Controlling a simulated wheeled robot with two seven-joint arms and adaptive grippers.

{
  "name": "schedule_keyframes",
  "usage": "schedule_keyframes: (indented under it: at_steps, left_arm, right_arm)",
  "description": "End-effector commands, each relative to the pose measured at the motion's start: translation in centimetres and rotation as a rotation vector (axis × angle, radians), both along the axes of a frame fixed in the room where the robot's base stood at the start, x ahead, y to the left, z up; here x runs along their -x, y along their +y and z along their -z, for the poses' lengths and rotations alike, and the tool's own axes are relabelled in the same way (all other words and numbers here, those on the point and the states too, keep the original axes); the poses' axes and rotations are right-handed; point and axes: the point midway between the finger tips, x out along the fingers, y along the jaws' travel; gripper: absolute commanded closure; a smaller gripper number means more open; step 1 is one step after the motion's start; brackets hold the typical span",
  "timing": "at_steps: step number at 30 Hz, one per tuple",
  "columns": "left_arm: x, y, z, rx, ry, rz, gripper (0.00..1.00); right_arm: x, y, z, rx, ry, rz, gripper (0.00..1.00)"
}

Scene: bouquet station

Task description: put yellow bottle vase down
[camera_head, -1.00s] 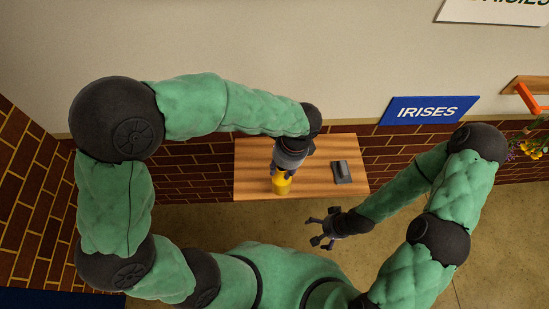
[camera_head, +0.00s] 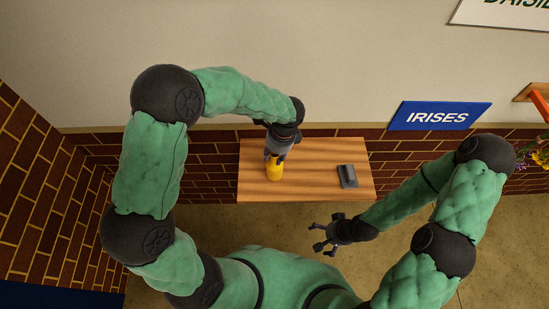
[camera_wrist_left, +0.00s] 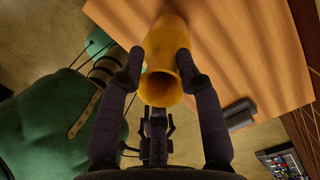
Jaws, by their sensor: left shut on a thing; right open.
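The yellow bottle vase (camera_head: 274,172) is at the left part of the wooden table (camera_head: 310,185) in the head view. My left gripper (camera_head: 275,160) is shut on it from above. In the left wrist view the vase (camera_wrist_left: 168,65) sits between the two dark fingers (camera_wrist_left: 158,75), its open mouth facing the camera. Whether its base touches the tabletop cannot be told. My right gripper (camera_head: 322,240) is open and empty, in front of the table's near edge, over the floor.
A small grey object (camera_head: 347,177) lies on the right part of the table. The tabletop between it and the vase is clear. A blue IRISES sign (camera_head: 437,116) is on the wall behind. Flowers (camera_head: 541,157) show at the far right.

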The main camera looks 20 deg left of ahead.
Motion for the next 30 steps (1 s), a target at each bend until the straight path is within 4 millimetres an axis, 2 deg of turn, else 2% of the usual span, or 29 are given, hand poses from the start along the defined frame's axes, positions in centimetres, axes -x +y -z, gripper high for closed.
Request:
schedule_keyframes:
  at_steps: [1,4,16,17,18,19,30]
  left_arm:
    - [0.1,0.0,1.0,0.000,0.003,-0.001,1.00]
    - [0.1,0.0,2.0,0.000,0.003,0.000,1.00]
    - [0.1,0.0,2.4,0.000,0.001,0.000,1.00]
    - [0.1,0.0,2.3,0.000,0.002,0.001,0.57]
    - [0.1,0.0,2.3,0.000,0.002,0.001,0.45]
    - [0.1,0.0,2.3,0.000,0.002,0.001,0.41]
    - [0.1,0.0,2.0,0.000,0.002,0.000,0.41]
  right_arm:
    - [0.0,0.0,0.3,0.000,0.000,0.000,0.00]
    - [0.0,0.0,0.5,0.000,0.000,0.000,0.00]
    - [0.0,0.0,0.7,0.000,0.000,0.000,0.00]
    - [0.0,0.0,0.6,0.000,0.000,0.000,0.00]
    - [0.0,0.0,0.6,0.000,0.000,0.000,0.00]
    - [0.0,0.0,0.6,0.000,0.000,0.000,0.00]
    - [0.0,0.0,0.4,0.000,0.000,0.000,0.00]
